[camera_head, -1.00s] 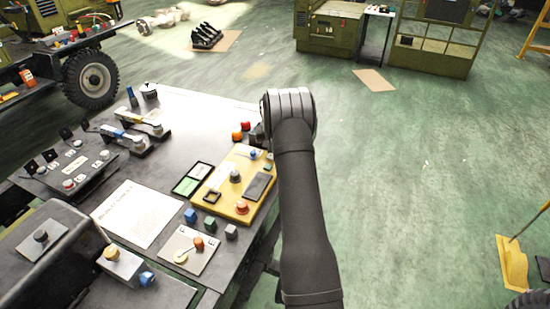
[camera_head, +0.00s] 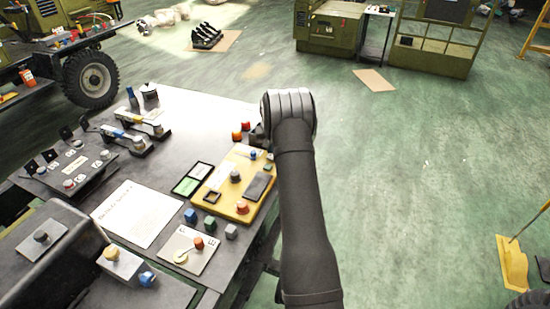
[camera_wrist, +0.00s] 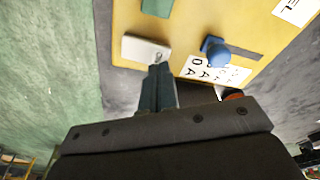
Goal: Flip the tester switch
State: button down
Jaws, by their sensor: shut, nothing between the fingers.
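The tester is a yellow panel (camera_head: 225,204) on the table in the head view, with knobs, a dark display and a label on it. In the wrist view its yellow face (camera_wrist: 190,20) fills the top. A pale plate (camera_wrist: 136,48) with a small metal toggle switch (camera_wrist: 158,56) sits near its edge. My gripper (camera_wrist: 159,68) is shut and empty, its fingertips right at the toggle; I cannot tell whether they touch it. A blue knob (camera_wrist: 215,50) stands right of the fingertips. In the head view my arm hides most of the gripper.
A red knob (camera_wrist: 234,97) is close to the right of my fingers. Open green floor (camera_head: 420,190) is to the right.

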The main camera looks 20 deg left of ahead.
jog(key=shift+f, duration=0.9)
dwell(0.5)
jog(key=shift+r, duration=3.55)
jog(key=shift+f, duration=0.1)
notch_tip(320, 180, down, 7)
jog(key=shift+r, duration=0.2)
